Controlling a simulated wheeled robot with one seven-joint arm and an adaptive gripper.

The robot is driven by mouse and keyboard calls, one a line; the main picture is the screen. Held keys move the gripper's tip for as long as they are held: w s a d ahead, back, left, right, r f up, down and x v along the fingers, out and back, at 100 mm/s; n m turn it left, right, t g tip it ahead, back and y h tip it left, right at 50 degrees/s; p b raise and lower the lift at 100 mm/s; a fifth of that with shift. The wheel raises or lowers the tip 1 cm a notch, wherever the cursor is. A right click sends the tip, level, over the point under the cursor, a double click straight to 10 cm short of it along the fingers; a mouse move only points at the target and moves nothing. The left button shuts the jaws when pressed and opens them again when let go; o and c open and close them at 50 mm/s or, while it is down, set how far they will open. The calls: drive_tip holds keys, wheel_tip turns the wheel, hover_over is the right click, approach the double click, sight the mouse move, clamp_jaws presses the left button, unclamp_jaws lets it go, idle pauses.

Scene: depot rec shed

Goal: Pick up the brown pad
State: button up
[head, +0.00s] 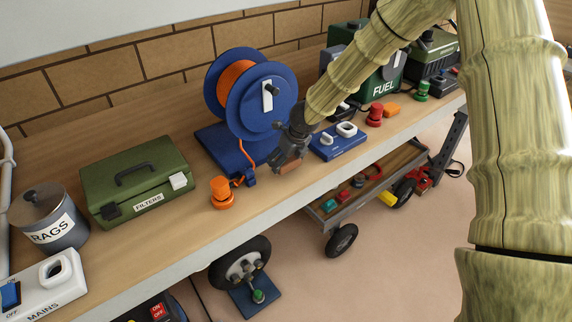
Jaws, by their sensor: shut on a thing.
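The brown pad (289,168) is a small reddish-brown piece at the tip of my gripper (287,162), mostly hidden by the dark fingers. My gripper is shut on it. It is over the front part of the wooden shelf (150,240), between the blue hose reel and a blue block with white handles. I cannot tell whether the pad touches the shelf.
Close by stand the blue reel (262,97) with orange hose, the blue block (340,141) and an orange knob (222,191). A green filters box (137,181) and a rags tin (48,215) stand left. A cart (366,184) is below the shelf edge.

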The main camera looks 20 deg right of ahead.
wheel_tip(320, 180, up, 15)
drive_tip(key=b, duration=0.2)
drive_tip(key=shift+r, duration=0.1)
